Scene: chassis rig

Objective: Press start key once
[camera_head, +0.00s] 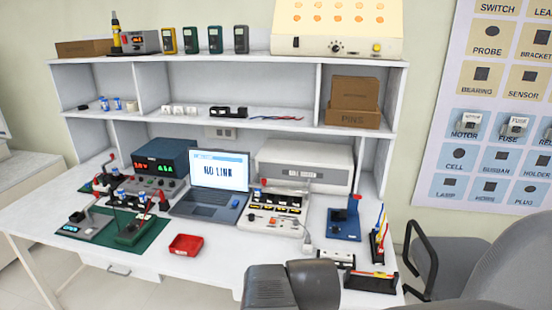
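No key marked start can be made out at this size. A laptop (217,180) stands open on the white workbench, its screen reading "NO LINK", with a dark keyboard below. A dark blue bench instrument (160,160) with red and green digits is left of it. A white control board (275,212) with several small dark and orange parts lies right of the laptop. A large light grey instrument (303,165) stands behind that board. My gripper does not show; dark rounded parts at the bottom middle look like my arm.
A red tray (186,246) lies near the bench's front edge. A green mat (135,243) with small fixtures is at left, a blue fixture (344,223) at right. A black rack (371,281) sits at the front right corner. Chairs (500,265) stand at right. Shelves (230,85) rise behind.

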